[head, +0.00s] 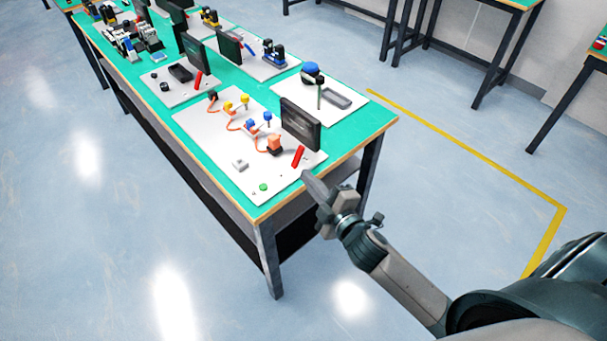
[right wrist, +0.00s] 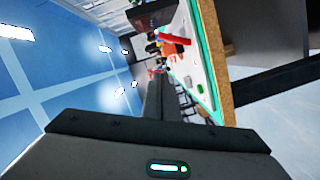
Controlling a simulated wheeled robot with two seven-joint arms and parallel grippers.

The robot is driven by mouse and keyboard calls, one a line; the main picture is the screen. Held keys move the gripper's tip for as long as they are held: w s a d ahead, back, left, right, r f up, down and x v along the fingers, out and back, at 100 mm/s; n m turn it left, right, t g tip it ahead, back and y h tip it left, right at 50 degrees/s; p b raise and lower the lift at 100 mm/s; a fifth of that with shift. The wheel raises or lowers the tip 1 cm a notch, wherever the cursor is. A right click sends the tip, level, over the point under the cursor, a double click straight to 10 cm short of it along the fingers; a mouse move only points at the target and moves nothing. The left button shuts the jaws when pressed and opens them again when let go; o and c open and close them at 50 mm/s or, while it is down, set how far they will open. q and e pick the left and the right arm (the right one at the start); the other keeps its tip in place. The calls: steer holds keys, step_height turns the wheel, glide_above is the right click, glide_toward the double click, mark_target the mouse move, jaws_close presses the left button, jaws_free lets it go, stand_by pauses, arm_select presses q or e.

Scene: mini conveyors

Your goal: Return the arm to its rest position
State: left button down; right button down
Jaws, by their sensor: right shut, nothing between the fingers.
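My right arm comes in from the lower right in the head view. My right gripper (head: 314,188) is shut and empty, close to the front right corner of the green-topped table (head: 262,212). Whether it is above the table edge or just outside it is hard to tell. In the right wrist view the dark gripper fingers (right wrist: 155,100) point away from the camera, with the table edge (right wrist: 215,60) to their right. My left gripper is not in view.
A white board (head: 215,165) holds a red handle (head: 298,156), a dark screen (head: 300,124), a green button (head: 263,187) and coloured knobs. More boards stand farther back. Other tables are at the upper right. The floor left of the table is clear.

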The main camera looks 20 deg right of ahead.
steer(key=shift+s+r, duration=0.1)
steer(key=shift+s, duration=0.1)
stand_by(0.5)
steer(key=s+d+f+m+g+h, duration=0.1)
steer(key=s+d+f+m+g, duration=0.1)
steer(key=f, duration=0.9)
steer(key=s+d+f+m+g+h, duration=0.1)
steer(key=s+f+g, duration=0.1)
steer(key=f, duration=1)
steer(key=s+d+f+m+g, duration=0.1)
steer(key=s+f+m+g, duration=0.1)
steer(key=s+f, duration=0.5)
steer(key=s+d+f+m+g, duration=0.15)
steer(key=s+f, duration=0.25)
steer(key=f, duration=0.6)
steer(key=s+a+f+m+g, duration=0.1)
steer(key=s+f+g, duration=0.1)
steer(key=s+f, duration=0.4)
steer(key=s+a+f+m+g, duration=0.1)
steer(key=s+f, duration=0.5)
steer(key=s, duration=1)
steer(key=s+a+f+m+g, duration=0.1)
steer(key=s+f+m+g, duration=0.2)
steer(key=s, duration=0.9)
step_height(320, 180, down, 4)
steer(key=shift+r+g, duration=0.25)
steer(key=shift+g, duration=0.8)
steer(key=shift+s+m, duration=0.1)
steer(key=shift+m, duration=0.15)
